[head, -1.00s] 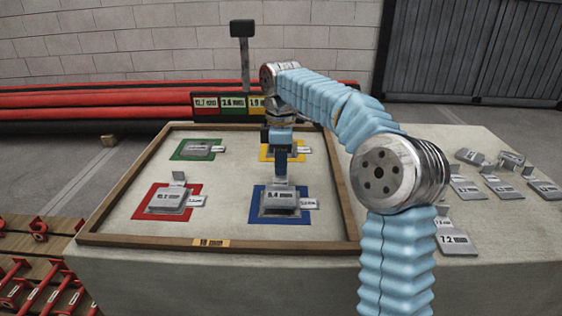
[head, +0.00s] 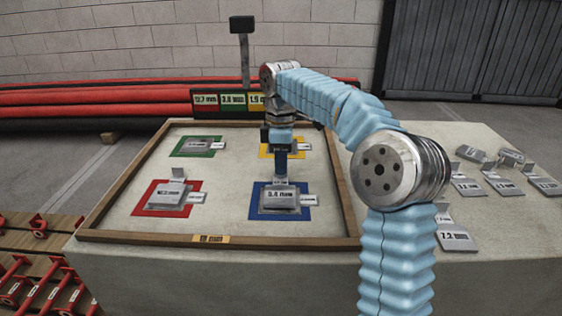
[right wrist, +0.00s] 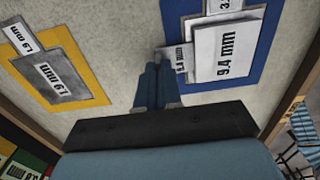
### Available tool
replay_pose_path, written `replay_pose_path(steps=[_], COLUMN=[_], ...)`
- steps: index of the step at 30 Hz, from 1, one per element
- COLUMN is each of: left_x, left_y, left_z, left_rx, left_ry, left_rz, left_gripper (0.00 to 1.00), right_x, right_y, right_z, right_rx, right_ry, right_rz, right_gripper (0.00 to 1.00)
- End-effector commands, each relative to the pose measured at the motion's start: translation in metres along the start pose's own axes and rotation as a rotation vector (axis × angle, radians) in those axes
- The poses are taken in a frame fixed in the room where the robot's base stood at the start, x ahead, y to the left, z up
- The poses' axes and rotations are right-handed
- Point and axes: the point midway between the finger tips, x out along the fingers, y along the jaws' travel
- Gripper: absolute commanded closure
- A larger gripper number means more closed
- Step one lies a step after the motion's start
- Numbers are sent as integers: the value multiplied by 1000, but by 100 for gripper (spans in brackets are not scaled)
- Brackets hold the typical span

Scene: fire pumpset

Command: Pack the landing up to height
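A wooden-rimmed tray (head: 100,205) holds red (head: 143,207), green (head: 178,154), yellow (head: 264,149) and blue (head: 255,211) pads, each with grey plates. My right gripper (head: 281,181) points down at the blue pad. In the right wrist view its fingers (right wrist: 158,68) are together at the tab end of a plate marked 9.4 mm (right wrist: 222,50). A 1.9 mm plate (right wrist: 62,80) lies on the yellow pad. My left gripper is not in view.
Several loose grey plates, one marked 7.2 (head: 457,240), lie on the table (head: 400,252) right of the tray. A sign with coloured labels (head: 232,102) and a dark post (head: 244,55) stand behind it. Red shim-like parts (head: 40,225) lie at lower left.

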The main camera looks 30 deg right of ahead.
Motion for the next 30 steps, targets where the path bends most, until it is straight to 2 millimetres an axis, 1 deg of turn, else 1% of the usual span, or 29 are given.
replay_pose_path(steps=[6,7,12,20,23,26,29,30], left_x=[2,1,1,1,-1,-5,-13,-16], left_y=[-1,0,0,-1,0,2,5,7], left_z=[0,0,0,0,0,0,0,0], left_rx=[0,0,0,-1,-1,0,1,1], left_ry=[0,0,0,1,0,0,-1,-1], left_rz=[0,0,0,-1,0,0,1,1], left_gripper=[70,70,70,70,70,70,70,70], right_x=[3,3,3,3,-2,-17,-41,-52], right_y=[0,0,0,0,0,1,1,1], right_z=[0,0,0,0,0,-1,-1,-1], right_rx=[1,1,0,0,0,0,-1,0], right_ry=[1,1,1,0,1,2,3,2], right_rz=[1,1,1,1,1,3,4,3], right_gripper=[100,92,66,66,66,66,66,66])
